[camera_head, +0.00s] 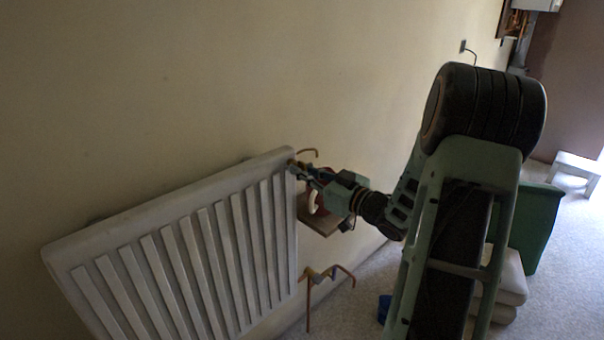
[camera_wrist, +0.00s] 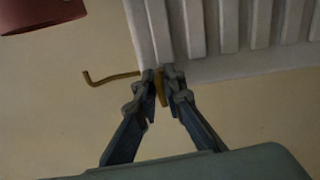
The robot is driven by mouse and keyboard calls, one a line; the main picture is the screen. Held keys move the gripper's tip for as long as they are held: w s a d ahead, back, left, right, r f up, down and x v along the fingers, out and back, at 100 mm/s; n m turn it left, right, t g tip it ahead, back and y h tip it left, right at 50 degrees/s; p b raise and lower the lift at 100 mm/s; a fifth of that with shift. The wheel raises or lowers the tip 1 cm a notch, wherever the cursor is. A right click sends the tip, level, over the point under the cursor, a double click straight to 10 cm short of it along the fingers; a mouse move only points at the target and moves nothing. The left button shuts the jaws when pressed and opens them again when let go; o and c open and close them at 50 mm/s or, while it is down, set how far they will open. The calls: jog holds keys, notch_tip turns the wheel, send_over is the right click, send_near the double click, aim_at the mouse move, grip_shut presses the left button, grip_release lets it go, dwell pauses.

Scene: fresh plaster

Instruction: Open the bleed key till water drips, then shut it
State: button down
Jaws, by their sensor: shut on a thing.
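The white ribbed radiator (camera_head: 190,250) hangs on the plaster wall, and its corner also fills the top of the wrist view (camera_wrist: 225,30). My gripper (camera_head: 300,168) reaches in from the right to the radiator's upper right corner. In the wrist view its two fingertips (camera_wrist: 160,84) are closed on a small brass-coloured piece at the radiator's edge, which I take for the bleed key (camera_wrist: 160,92). The fingers hide most of it, so its turn angle cannot be told. No water shows in either view.
A bent copper pipe (camera_head: 308,152) sticks out by the upper corner; more pipework (camera_head: 330,272) stands lower down. A small wooden shelf (camera_head: 322,225) lies just below my gripper. A reddish object (camera_wrist: 40,14) is close in the wrist view. A green box (camera_head: 540,225) and white stool (camera_head: 578,172) stand right.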

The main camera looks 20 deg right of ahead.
jog(key=n+b, duration=0.1)
jog(key=b, duration=0.1)
jog(key=n+b, duration=0.1)
jog(key=n, duration=0.1)
jog(key=n+b, duration=0.2)
jog(key=shift+d+f+b, duration=0.1)
jog(key=shift+f+b, duration=0.15)
jog(key=shift+b, duration=0.05)
jog(key=n+b, duration=0.4)
jog(key=shift+d+r, duration=0.1)
jog(key=shift+r, duration=0.05)
jog(key=shift+r+n+b, duration=0.15)
jog(key=shift+n+b, duration=0.65)
jog(key=shift+b, duration=0.15)
jog(key=shift+r, duration=0.1)
jog(key=c, duration=2.1)
grip_release()
jog(key=shift+d, duration=0.1)
jog(key=v, duration=1.2)
jog(key=shift+r, duration=0.1)
